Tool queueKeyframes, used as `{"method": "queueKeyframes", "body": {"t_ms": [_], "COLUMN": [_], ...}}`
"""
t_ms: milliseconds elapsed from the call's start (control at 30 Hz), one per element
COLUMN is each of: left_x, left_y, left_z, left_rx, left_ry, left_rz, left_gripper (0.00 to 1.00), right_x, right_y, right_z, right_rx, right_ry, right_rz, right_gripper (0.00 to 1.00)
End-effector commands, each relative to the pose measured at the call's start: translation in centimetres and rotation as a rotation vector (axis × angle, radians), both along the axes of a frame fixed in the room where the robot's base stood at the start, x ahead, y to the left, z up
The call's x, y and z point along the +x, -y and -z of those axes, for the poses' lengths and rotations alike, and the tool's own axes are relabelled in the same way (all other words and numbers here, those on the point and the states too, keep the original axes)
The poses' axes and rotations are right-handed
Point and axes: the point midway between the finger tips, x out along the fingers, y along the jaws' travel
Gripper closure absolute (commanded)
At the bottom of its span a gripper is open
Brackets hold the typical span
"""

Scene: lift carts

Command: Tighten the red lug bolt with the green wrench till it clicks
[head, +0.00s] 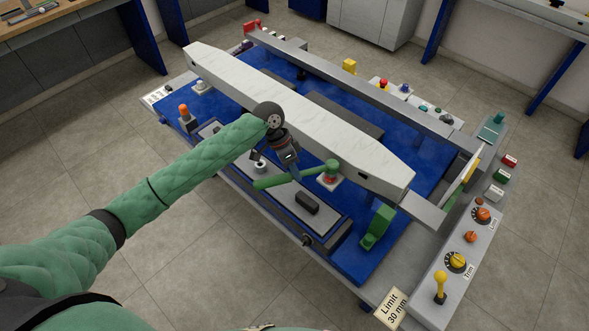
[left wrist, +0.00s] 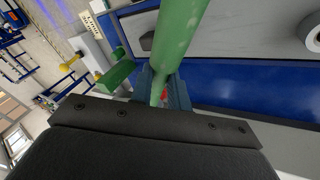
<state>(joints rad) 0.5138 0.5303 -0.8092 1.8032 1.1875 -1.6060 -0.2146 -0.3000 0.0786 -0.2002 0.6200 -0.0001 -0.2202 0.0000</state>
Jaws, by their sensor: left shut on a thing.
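The green wrench (head: 272,182) lies across my left gripper (head: 295,176), which is shut on its handle. The wrench's head end (head: 333,166) is at the red lug bolt (head: 329,179), which shows just below it on a small pale base. I cannot tell whether the head is seated on the bolt. In the left wrist view the wrench (left wrist: 181,32) runs up from between the fingers of my left gripper (left wrist: 162,92), and only a little red shows beside them. My right gripper is not in view.
A long white beam (head: 300,125) lies across the blue cart top (head: 385,238) just behind the wrench. A dark block (head: 307,203) and a green bracket (head: 377,228) are close by. A panel with knobs and a yellow lever (head: 440,285) is at the right.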

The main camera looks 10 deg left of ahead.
Motion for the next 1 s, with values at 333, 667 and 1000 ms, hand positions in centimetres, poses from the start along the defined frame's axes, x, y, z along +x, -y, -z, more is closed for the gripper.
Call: {"method": "queueKeyframes", "body": {"t_ms": [333, 667, 1000], "left_x": [0.0, 0.0, 0.0], "left_y": [0.0, 0.0, 0.0], "left_z": [0.8, 1.5, 2.1], "left_rx": [-0.001, -0.002, -0.001], "left_ry": [0.001, 0.001, 0.001], "left_rz": [0.001, 0.0, 0.001], "left_gripper": [1.0, 1.0, 1.0], "right_x": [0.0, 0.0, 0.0], "right_y": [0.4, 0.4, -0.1], "right_z": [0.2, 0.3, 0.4], "right_rx": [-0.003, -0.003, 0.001], "right_ry": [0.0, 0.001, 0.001], "right_rz": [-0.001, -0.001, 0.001], "right_gripper": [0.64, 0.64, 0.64]}}
